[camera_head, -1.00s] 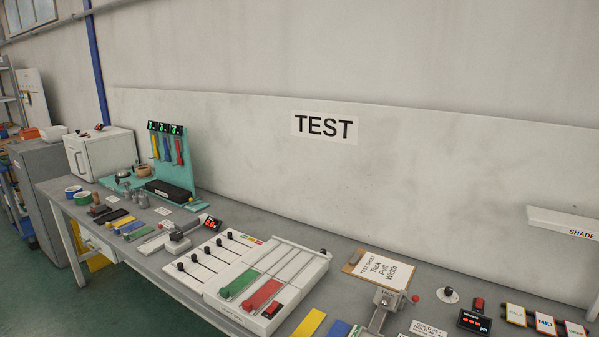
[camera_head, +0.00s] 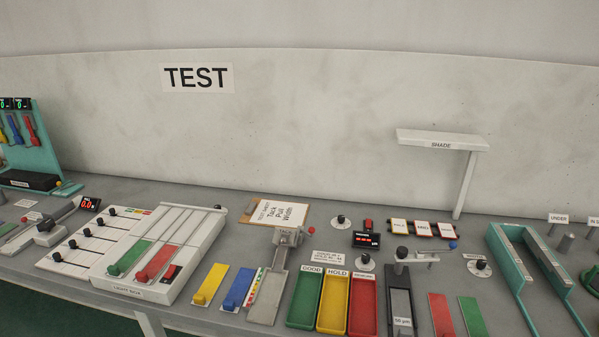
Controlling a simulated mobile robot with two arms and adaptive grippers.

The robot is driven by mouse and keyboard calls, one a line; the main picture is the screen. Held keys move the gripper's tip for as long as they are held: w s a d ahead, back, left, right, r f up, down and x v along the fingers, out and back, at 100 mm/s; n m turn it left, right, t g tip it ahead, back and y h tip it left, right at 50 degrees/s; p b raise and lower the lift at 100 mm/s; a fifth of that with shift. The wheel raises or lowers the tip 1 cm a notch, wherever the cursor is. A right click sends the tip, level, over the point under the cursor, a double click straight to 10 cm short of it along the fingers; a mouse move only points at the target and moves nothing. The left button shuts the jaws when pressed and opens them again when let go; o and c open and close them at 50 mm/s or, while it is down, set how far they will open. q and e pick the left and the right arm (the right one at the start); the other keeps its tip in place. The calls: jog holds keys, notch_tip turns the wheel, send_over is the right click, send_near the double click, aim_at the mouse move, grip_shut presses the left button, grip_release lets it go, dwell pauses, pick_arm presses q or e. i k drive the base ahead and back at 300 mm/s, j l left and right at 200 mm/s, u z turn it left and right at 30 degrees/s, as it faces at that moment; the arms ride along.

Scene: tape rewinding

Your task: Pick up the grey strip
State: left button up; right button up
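I see no loose strip that is clearly the grey strip. A dark grey strip-like surface (camera_head: 399,302) lies in the black-headed device right of the trays, with a "50 µm" label at its front. A lighter grey plate (camera_head: 267,297) belongs to the tack device (camera_head: 288,237). I cannot tell whether either is the strip. Yellow (camera_head: 210,284), blue (camera_head: 238,288), red (camera_head: 441,314) and green (camera_head: 472,316) strips lie on the bench. Neither gripper is in view.
The grey bench (camera_head: 330,235) is crowded. A white light box (camera_head: 160,255) stands at left. Green (camera_head: 304,299), yellow (camera_head: 333,302) and red (camera_head: 362,305) trays sit in the middle. A teal frame (camera_head: 530,270) stands at right, and a white shade (camera_head: 440,139) rises behind.

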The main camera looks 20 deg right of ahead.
aim_at(402, 324)
jog(key=z, duration=1.4)
jog(key=l+u, duration=0.3)
jog(key=l, duration=0.2)
jog(key=k+l+u, duration=0.1)
jog(key=l+u, duration=0.25)
jog(key=l, duration=0.15)
jog(key=k+l+u, duration=0.15)
jog(key=l+u, duration=0.15)
jog(key=l, duration=0.2)
